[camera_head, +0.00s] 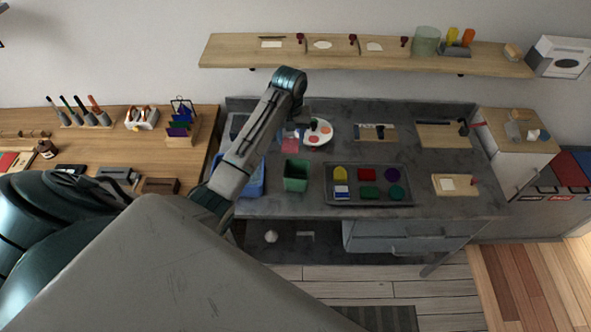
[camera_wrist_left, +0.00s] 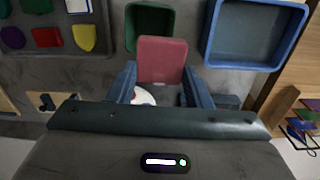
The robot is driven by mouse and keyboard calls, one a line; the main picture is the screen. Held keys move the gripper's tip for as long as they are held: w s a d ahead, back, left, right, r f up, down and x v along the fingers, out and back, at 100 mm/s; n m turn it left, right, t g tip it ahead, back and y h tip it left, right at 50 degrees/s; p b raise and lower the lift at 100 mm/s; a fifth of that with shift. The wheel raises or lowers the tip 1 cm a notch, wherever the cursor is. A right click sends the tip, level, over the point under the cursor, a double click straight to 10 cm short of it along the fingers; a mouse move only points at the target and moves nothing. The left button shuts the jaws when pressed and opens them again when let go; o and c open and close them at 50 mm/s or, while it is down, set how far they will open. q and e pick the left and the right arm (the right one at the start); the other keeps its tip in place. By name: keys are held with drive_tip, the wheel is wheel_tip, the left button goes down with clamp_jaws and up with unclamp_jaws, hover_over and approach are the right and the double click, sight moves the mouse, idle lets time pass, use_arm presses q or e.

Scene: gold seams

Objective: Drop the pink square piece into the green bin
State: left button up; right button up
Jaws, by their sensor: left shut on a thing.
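My left gripper (camera_head: 297,130) is shut on the pink square piece (camera_head: 290,145) above the grey table. In the left wrist view the pink square piece (camera_wrist_left: 161,60) stands upright between the two blue-grey fingers (camera_wrist_left: 159,85). The green bin (camera_head: 296,184) is a small open square container on the table, nearer to me than the held piece in the head view. In the left wrist view the green bin (camera_wrist_left: 132,25) lies partly hidden behind the piece. My right gripper is not in either view.
A blue bin (camera_wrist_left: 299,25) stands beside the green bin. A grey tray (camera_head: 368,201) with several coloured pieces lies to its right. A white round palette (camera_head: 326,137) lies behind. Boards with small items lie further right; a wooden shelf (camera_head: 220,52) hangs above.

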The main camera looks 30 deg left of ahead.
sight(291, 141)
use_arm(q)
wheel_tip(291, 141, down, 3)
drive_tip(key=shift+w+d+f, duration=0.1)
drive_tip(key=shift+f, duration=1.05)
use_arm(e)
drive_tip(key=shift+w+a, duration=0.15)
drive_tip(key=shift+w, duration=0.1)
